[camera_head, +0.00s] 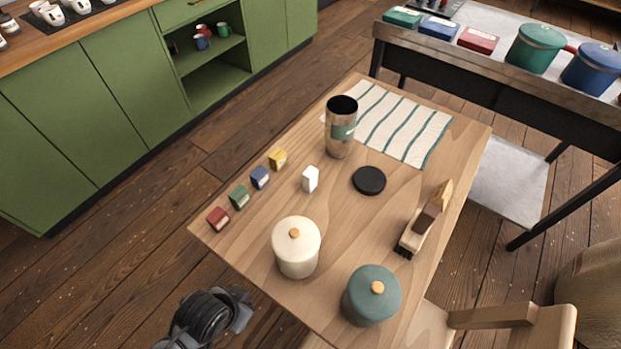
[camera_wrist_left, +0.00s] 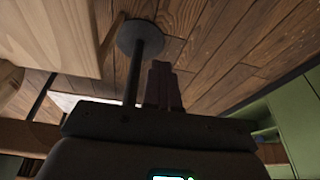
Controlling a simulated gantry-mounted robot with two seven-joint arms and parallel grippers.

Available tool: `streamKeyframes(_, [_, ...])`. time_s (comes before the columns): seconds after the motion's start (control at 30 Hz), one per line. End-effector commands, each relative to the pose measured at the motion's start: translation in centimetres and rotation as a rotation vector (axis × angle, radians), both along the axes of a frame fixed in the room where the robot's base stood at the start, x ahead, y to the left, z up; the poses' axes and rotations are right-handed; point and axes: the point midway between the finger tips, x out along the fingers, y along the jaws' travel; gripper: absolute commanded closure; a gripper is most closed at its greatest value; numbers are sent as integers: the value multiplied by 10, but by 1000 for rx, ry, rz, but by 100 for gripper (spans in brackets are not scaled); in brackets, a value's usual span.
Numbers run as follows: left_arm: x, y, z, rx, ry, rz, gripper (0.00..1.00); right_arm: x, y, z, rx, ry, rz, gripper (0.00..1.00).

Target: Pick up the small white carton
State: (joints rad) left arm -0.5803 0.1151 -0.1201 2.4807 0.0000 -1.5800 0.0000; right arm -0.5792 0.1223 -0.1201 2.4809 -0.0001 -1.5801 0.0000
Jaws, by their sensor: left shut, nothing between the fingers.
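The small white carton (camera_head: 310,179) stands upright near the middle of the wooden table (camera_head: 270,210). It is just behind the cream lidded canister (camera_head: 296,250) and left of a black round disc (camera_head: 369,181). My left arm shows at the bottom edge of the head view, off the table's near left side; its fingers cannot be made out there. In the left wrist view my left gripper (camera_wrist_left: 163,80) is shut and empty, with the floor beyond it. The carton is not in the left wrist view. My right gripper is not in view.
Several small coloured boxes, such as the blue one (camera_head: 260,177), line the table's left edge. A metal tumbler (camera_head: 341,128) stands behind the carton by a striped cloth (camera_head: 400,125).

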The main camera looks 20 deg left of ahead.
Motion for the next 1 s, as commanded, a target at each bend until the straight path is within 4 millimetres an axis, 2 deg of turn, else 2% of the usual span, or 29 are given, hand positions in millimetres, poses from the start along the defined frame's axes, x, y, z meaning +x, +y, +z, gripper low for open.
streamKeyframes(0.33, [0, 3, -1, 11, 0, -7, 100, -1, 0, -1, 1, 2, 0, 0])
streamKeyframes(0.7, [0, 2, 0, 8, 1, -5, 44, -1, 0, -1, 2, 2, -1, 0])
streamKeyframes(1.0, [1, 0, 0, 0, 0, 0, 43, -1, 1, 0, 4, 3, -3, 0])
